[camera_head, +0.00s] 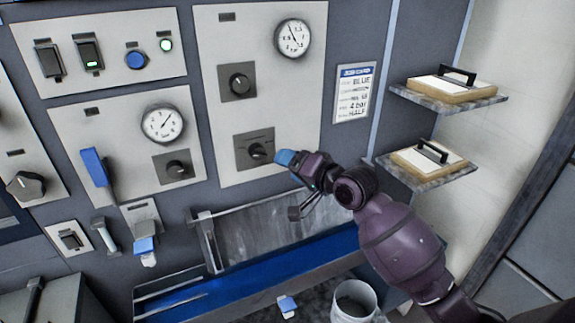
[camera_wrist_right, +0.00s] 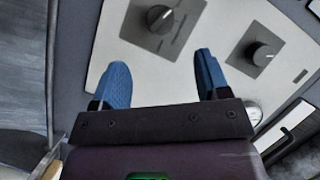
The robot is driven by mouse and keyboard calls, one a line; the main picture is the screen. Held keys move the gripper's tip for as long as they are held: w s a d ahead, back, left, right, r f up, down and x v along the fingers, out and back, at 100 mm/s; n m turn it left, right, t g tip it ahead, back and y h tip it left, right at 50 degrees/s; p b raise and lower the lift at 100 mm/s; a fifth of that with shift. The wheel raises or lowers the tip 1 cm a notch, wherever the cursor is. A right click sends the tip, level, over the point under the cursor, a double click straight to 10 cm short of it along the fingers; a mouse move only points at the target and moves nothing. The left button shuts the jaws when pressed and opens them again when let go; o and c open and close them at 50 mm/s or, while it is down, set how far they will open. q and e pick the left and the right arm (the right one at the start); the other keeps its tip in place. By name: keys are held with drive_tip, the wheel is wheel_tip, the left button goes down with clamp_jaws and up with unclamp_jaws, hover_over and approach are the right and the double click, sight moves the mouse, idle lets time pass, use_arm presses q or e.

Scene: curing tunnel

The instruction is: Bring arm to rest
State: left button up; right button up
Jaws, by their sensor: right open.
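My right arm (camera_head: 400,240), dark purple, reaches in from the lower right in the head view. Its gripper (camera_head: 286,158) has blue fingertips and is just right of the lower black knob (camera_head: 257,151) on the light grey panel. In the right wrist view the two blue fingers of the gripper (camera_wrist_right: 163,80) are apart with nothing between them. The lower knob (camera_wrist_right: 160,19) lies beyond the fingertips there, clear of them. My left gripper is not in view.
An upper knob (camera_head: 238,84) and a gauge (camera_head: 293,38) sit on the same panel. A blue-edged card (camera_head: 354,92) hangs right of it. Two shelves (camera_head: 432,180) (camera_head: 450,100) with handled blocks jut out at right. A blue-floored channel (camera_head: 250,280) and a white container (camera_head: 355,300) lie below.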

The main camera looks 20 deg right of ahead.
idle(0.4)
drive_tip(key=s+d+f+n+g+h+b, duration=0.1)
drive_tip(key=s+f+n+h, duration=0.2)
drive_tip(key=s+f, duration=1)
drive_tip(key=s+d+f+n+g+h+b, duration=0.1)
drive_tip(key=s+d+f+n+g+h, duration=0.1)
drive_tip(key=s+f, duration=1.2)
wheel_tip(320, 180, down, 5)
drive_tip(key=n+h, duration=0.1)
drive_tip(key=n, duration=0.1)
drive_tip(key=shift+s+r+n+h, duration=0.15)
drive_tip(key=shift+s+n+h, duration=0.15)
drive_tip(key=shift+h, duration=0.1)
